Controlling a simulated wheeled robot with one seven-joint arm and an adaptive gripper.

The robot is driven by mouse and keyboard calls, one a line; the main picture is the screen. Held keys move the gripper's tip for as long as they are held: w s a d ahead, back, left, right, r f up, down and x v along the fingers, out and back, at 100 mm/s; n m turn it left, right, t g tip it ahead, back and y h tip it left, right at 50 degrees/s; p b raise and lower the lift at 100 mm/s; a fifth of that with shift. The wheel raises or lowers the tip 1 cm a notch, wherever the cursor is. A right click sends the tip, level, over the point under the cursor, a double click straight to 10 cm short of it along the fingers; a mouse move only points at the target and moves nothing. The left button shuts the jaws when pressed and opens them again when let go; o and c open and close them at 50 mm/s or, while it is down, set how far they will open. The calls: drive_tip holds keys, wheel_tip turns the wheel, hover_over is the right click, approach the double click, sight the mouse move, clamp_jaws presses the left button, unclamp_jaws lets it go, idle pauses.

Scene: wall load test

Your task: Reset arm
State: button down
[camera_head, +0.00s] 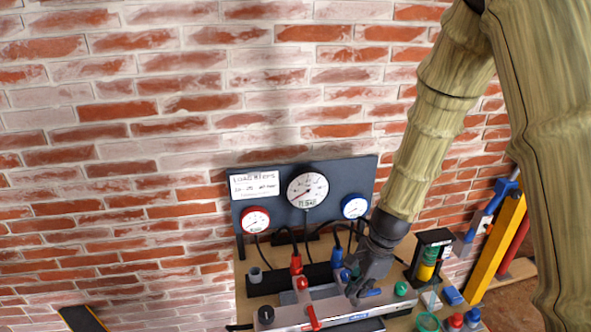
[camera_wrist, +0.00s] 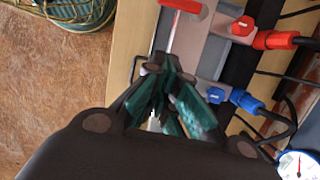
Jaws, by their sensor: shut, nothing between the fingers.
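My gripper (camera_head: 366,285) hangs at the end of my arm, low over the test bench in the head view. In the wrist view my gripper (camera_wrist: 172,98) has its green-padded fingers together, with nothing held. Below it is a grey manifold block (camera_head: 330,310) with red and blue valve handles. A red hose connector (camera_head: 296,263) and a blue hose connector (camera_head: 337,257) stand at its back edge; they also show in the wrist view as red (camera_wrist: 275,39) and blue (camera_wrist: 238,97). The gripper hides part of the block; I cannot tell whether it touches it.
A dark gauge panel (camera_head: 270,205) with three dials stands behind the bench against the brick wall (camera_head: 130,120). A yellow level (camera_head: 497,245) leans farther right. Space above the panel is clear.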

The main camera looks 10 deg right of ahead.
drive_tip(key=s+f+n+h+b, duration=0.2)
drive_tip(key=s+f+n, duration=1.5)
drive_tip(key=s+f, duration=1.1)
drive_tip(key=shift+s+d+f+h+b, duration=0.15)
drive_tip(key=shift+d+f+h+b, duration=0.2)
drive_tip(key=shift+f, duration=0.8)
